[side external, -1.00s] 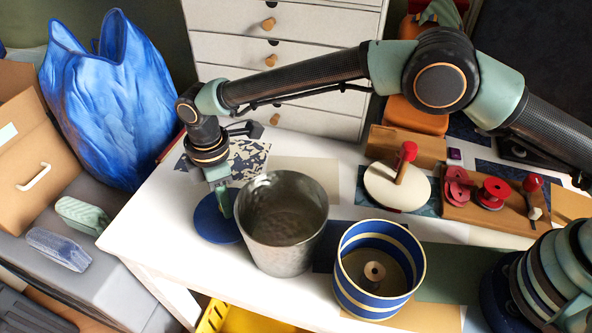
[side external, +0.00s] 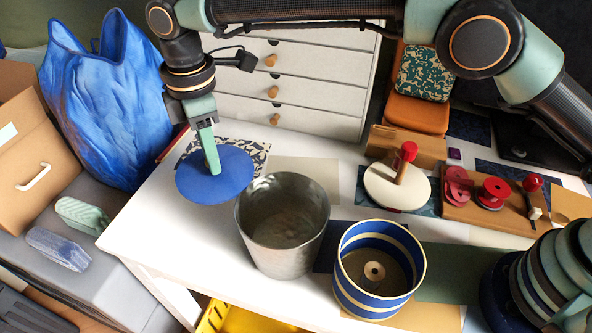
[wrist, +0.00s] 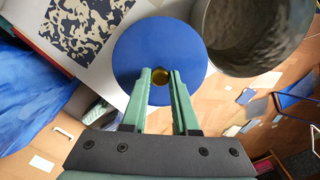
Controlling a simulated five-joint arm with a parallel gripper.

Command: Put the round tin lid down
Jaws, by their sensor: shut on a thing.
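The round tin lid (side external: 229,182) is a flat blue disc with a small knob at its centre. My gripper (side external: 213,167) points down and is shut on the lid's knob. It holds the lid level above the white table, left of the metal bucket. In the wrist view the blue lid (wrist: 180,45) fills the middle, with the yellowish knob between the fingertips of my gripper (wrist: 160,75). A blue and cream striped tin (side external: 349,295) stands open on the table, right of the bucket, with a small round piece inside.
The grey hammered bucket (side external: 257,248) stands close to the right of the lid. A blue bag (side external: 105,100) is at the left. A patterned sheet (side external: 255,153) lies behind the lid. The white table (side external: 150,235) is bare at front left.

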